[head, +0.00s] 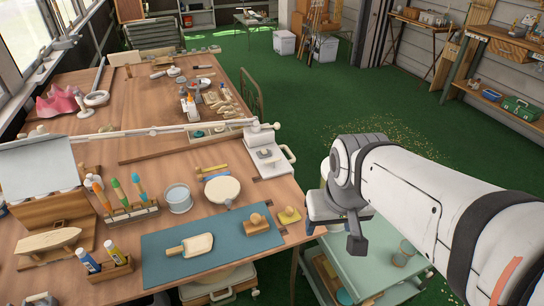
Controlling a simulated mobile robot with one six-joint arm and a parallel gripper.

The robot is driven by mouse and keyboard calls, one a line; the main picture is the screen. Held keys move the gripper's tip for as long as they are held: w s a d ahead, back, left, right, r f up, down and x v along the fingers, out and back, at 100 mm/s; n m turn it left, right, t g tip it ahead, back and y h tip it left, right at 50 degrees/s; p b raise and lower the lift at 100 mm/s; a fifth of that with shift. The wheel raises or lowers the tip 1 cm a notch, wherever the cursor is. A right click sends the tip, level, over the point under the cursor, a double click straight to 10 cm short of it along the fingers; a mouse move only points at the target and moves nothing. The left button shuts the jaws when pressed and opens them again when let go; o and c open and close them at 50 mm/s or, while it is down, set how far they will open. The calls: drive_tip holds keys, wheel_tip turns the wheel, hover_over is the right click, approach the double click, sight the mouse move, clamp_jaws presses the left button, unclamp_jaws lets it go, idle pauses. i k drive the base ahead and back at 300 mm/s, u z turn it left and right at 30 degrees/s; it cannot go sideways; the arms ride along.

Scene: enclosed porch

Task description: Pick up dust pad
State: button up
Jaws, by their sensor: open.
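A small yellow pad with a raised top (289,215) lies on the workbench's right edge, just right of the blue mat. A wooden block with a round knob (256,224) sits on the mat's right end. Either could be the dust pad; I cannot tell which from this view. My gripper (334,234) hangs right of the bench edge, apart from both and pointing down. It is open, with nothing seen between its fingers. My arm hides part of the area behind it.
The blue mat (160,263) holds a paddle-shaped wooden piece (190,245). A pale green cart (375,262) stands below my gripper. Green floor is open beyond.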

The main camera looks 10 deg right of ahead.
sight(291, 214)
drive_tip(key=z, duration=0.05)
drive_tip(key=k, duration=1)
drive_tip(key=u, duration=1.05)
drive_tip(key=i, duration=1.3)
drive_tip(key=z, duration=1.1)
